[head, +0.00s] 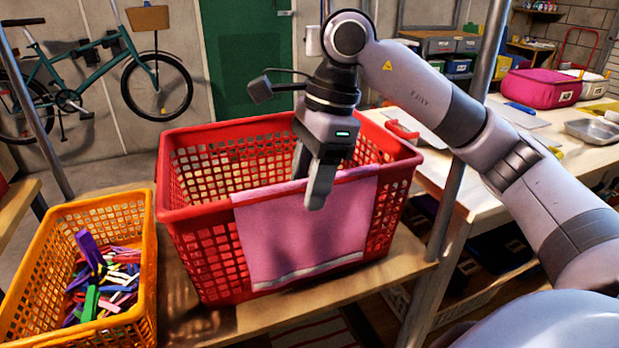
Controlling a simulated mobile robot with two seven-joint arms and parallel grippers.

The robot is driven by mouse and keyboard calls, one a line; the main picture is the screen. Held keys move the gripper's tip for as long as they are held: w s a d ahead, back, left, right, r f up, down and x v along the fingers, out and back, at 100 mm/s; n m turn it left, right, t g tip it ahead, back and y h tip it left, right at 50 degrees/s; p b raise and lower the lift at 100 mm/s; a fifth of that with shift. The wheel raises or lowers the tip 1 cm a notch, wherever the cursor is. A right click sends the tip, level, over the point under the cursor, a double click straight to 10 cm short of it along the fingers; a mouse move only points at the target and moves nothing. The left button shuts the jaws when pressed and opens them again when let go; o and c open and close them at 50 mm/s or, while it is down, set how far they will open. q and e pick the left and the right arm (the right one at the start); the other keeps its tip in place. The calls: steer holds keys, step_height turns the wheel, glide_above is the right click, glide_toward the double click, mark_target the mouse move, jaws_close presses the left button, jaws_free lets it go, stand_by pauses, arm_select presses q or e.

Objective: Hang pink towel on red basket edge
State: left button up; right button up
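The pink towel (308,232) hangs over the front edge of the red basket (190,222). Its front part drapes down the outside of the basket and has a pale band along the bottom. How far it reaches inside the basket is hidden. My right gripper (309,188) is at the towel's top fold, pointing down over the basket's front rim. One finger is in front of the towel and the other is behind it, inside the basket. Whether the fingers press on the cloth cannot be made out. My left gripper is not in view.
An orange basket (28,306) of coloured clothespins (105,280) stands left of the red basket on the wooden bench (345,303). Metal posts (455,200) rise beside the bench. A white table (465,180) with a pink bag (540,88) stands at the right.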

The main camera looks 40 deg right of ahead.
steer(key=p+v, duration=0.1)
steer(key=v, duration=0.6)
steer(key=shift+r+p, duration=0.1)
steer(key=shift+p, duration=0.2)
